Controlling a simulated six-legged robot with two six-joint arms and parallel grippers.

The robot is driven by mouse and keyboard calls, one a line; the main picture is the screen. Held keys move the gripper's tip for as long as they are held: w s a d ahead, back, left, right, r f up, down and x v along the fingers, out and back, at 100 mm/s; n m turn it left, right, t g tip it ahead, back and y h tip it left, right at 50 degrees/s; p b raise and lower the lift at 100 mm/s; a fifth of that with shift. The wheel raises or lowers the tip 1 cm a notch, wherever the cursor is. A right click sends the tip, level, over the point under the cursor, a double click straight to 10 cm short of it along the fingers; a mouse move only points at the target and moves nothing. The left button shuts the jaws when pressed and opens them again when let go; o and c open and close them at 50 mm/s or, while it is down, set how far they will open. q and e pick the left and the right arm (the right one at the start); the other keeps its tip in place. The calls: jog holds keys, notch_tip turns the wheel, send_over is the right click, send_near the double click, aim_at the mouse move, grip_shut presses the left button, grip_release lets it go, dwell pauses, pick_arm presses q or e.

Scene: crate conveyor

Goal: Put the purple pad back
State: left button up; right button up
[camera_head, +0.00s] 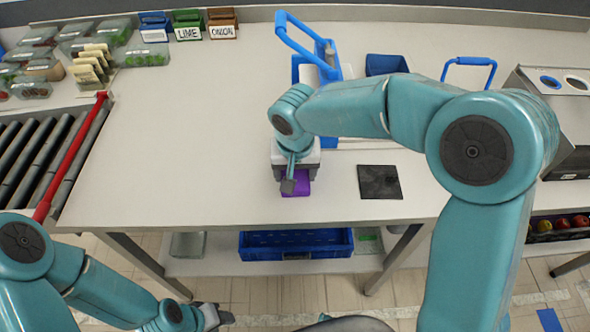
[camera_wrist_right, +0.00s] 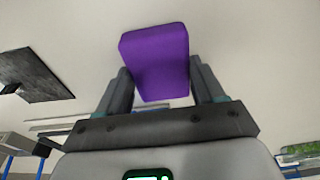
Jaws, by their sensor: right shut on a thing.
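The purple pad (camera_head: 297,184) is at my right gripper (camera_head: 290,183), over the white table near its front edge. In the right wrist view the purple pad (camera_wrist_right: 156,58) sits between the two fingers of my right gripper (camera_wrist_right: 160,88), which is shut on it. I cannot tell whether the pad touches the table. A dark square plate (camera_head: 379,182) lies on the table to the right of the pad; it also shows in the right wrist view (camera_wrist_right: 38,72). My left gripper (camera_head: 212,316) is low in front of the table, and its fingers are not clear.
Labelled boxes (camera_head: 187,26) and clear packs stand at the back left. A roller conveyor (camera_head: 38,145) is at the left. The table's left middle is free.

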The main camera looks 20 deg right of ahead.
jog(key=shift+s+f, duration=0.1)
jog(key=shift+f, duration=0.05)
jog(key=o, duration=1)
notch_tip(320, 180, up, 12)
jog(key=s, duration=0.1)
jog(key=shift+s+a+r, duration=0.2)
jog(key=shift+s+a, duration=0.05)
jog(key=shift+s, duration=0.1)
jog(key=shift+s+f, duration=0.1)
